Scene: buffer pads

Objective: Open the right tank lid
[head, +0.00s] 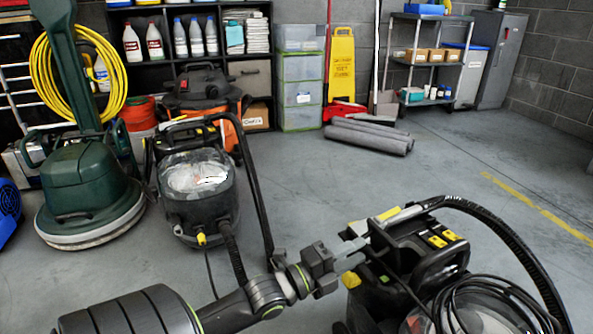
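A black cleaning machine (408,262) with yellow latches stands at the lower right. Its top has a dark lid-like cover (447,262) with two yellow tabs (433,240); I cannot tell for certain which part is the right tank lid, and no raised lid is evident. My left gripper (352,256) is at the machine's upper left side, its light grey fingers close to or against the body. Whether they touch it or hold anything is unclear. My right gripper is not in view.
A ribbed black hose (512,238) arches over the machine, and a coiled black cable (490,296) lies on its front. A second machine (196,190) and a green floor polisher (88,190) stand left. Grey rolls (368,136) lie behind. The floor at right is clear.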

